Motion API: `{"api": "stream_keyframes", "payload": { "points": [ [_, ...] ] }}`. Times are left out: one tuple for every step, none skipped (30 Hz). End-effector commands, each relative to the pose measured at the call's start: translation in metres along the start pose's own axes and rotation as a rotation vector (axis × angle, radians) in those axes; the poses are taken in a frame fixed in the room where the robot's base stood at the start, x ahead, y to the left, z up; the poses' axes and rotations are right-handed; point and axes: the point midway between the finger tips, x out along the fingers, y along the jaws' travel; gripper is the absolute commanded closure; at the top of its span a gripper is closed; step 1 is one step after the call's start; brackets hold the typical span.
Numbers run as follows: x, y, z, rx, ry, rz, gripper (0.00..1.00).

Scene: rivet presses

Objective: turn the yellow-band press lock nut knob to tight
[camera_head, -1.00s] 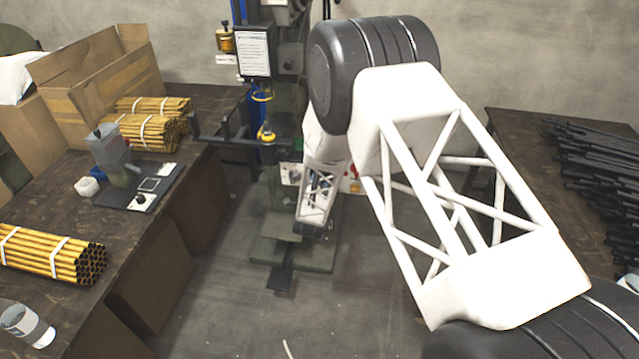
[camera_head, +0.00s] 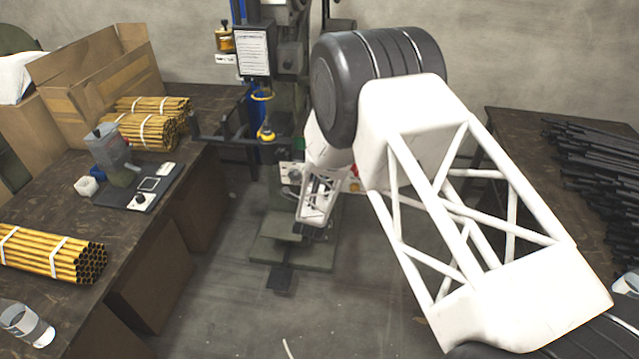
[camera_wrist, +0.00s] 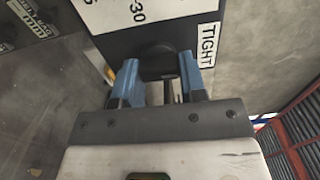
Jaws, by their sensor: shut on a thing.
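In the wrist view the two blue fingers of my gripper (camera_wrist: 159,76) are shut on a dark round knob (camera_wrist: 157,58), one finger on each side. A white label reading TIGHT (camera_wrist: 208,46) is just to the right of the right finger. A white plate with printed numbers (camera_wrist: 130,12) is above the knob. I cannot tell how far the knob is turned.
A table on the left (camera_head: 90,215) holds bundles of yellow tubes (camera_head: 50,257), a cardboard box (camera_head: 100,80) and a small device (camera_head: 140,192). A table on the right (camera_head: 510,150) holds black rods (camera_head: 600,170). Bare floor (camera_head: 225,300) lies between them.

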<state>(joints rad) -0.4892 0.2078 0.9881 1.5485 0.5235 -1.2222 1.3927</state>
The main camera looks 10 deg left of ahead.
Motion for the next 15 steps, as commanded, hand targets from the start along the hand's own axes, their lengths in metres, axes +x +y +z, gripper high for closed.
{"api": "stream_keyframes", "payload": {
  "points": [
    [0.0000,-0.0002,0.0001,0.000,0.000,0.000,0.85],
    [0.0000,-0.0002,0.0002,0.000,0.000,0.000,0.85],
    [0.0000,-0.0002,0.0001,0.000,0.000,0.000,0.85],
    [0.0000,-0.0002,0.0002,0.000,0.000,0.000,0.85],
    [0.0000,-0.0002,0.0001,0.000,0.000,0.000,0.85],
    [0.0000,-0.0002,0.0001,0.000,0.000,0.000,0.85],
    [0.0000,-0.0002,0.0001,0.000,0.000,0.000,0.57],
    [0.0000,-0.0001,0.0001,0.000,0.000,0.000,0.53],
    [0.0000,-0.0002,0.0001,-0.001,0.000,0.000,0.46],
    [0.0000,-0.0002,0.0001,-0.001,0.000,0.000,0.42],
    [0.0000,-0.0001,0.0001,-0.001,0.000,0.000,0.37],
    [0.0000,-0.0001,0.0001,-0.001,0.000,0.000,0.36],
    [0.0000,-0.0001,0.0001,-0.001,0.000,0.000,0.36],
    [0.0000,-0.0001,0.0001,-0.001,0.000,0.000,0.36],
    [0.0000,-0.0001,0.0001,-0.001,0.000,0.000,0.36]
  ]
}}
